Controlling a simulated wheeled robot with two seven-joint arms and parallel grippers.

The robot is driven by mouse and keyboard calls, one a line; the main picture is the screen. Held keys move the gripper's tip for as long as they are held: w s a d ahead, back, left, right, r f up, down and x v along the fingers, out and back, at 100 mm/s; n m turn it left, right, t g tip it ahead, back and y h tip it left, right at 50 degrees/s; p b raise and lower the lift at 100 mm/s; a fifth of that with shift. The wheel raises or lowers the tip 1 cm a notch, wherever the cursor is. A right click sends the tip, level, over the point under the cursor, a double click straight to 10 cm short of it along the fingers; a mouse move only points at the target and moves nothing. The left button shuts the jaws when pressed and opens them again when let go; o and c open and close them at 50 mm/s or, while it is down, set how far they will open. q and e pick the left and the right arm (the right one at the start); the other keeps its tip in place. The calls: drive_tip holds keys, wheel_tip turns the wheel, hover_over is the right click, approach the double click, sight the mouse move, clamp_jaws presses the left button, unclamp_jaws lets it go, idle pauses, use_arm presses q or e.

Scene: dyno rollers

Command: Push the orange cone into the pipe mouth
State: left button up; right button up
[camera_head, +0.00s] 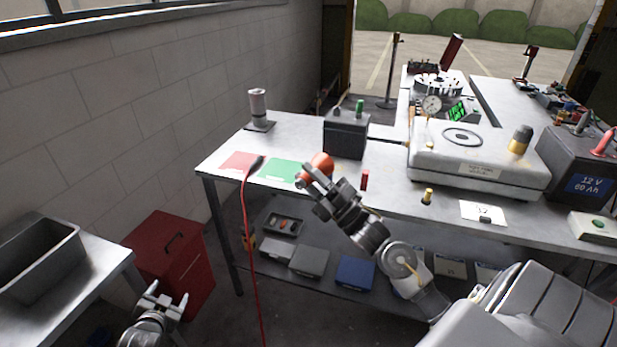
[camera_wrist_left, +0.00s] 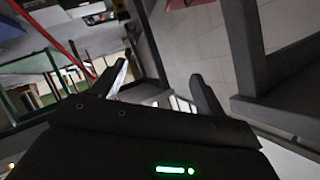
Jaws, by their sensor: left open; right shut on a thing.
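The orange cone (camera_head: 320,163) is at the tip of my right gripper (camera_head: 316,176), above the front edge of the workbench next to the green mat. The right gripper is shut on it and covers part of it. My left gripper (camera_head: 165,300) is open and empty, low at the left beside the red cabinet. Its two spread fingers also show in the left wrist view (camera_wrist_left: 160,88). I cannot clearly make out a pipe mouth. A grey upright cylinder (camera_head: 257,104) on a dark base stands at the back left of the workbench.
The workbench (camera_head: 390,182) bears a green mat (camera_head: 279,170), a red mat (camera_head: 237,160), a dark box (camera_head: 346,138) and a small red cylinder (camera_head: 365,180). A red cable (camera_head: 246,220) hangs over the front edge. A red cabinet (camera_head: 168,250) and a metal bin (camera_head: 40,258) are at left.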

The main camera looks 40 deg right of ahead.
use_arm(q)
drive_tip(key=s+d+r+m+h, duration=0.1)
drive_tip(key=d+r+m+h, duration=0.1)
drive_tip(key=d+r+m, duration=0.5)
drive_tip(key=s+d+r+m+h, duration=0.1)
drive_tip(key=d+r+h, duration=0.25)
drive_tip(key=r, duration=0.65)
drive_tip(key=s+d+r+m+h, duration=0.15)
drive_tip(key=d+r+m, duration=0.25)
drive_tip(key=d+r, duration=0.4)
drive_tip(key=m+g+h, duration=0.4)
drive_tip(key=m+g, duration=0.2)
drive_tip(key=m, duration=1)
approach(302, 183)
drive_tip(key=shift+w+f+m, duration=0.3)
drive_tip(key=shift+w+f, duration=0.05)
drive_tip(key=shift+w, duration=0.05)
drive_tip(key=shift+d, duration=0.15)
drive_tip(key=shift+x, duration=4.9)
drive_tip(key=shift+w, duration=0.1)
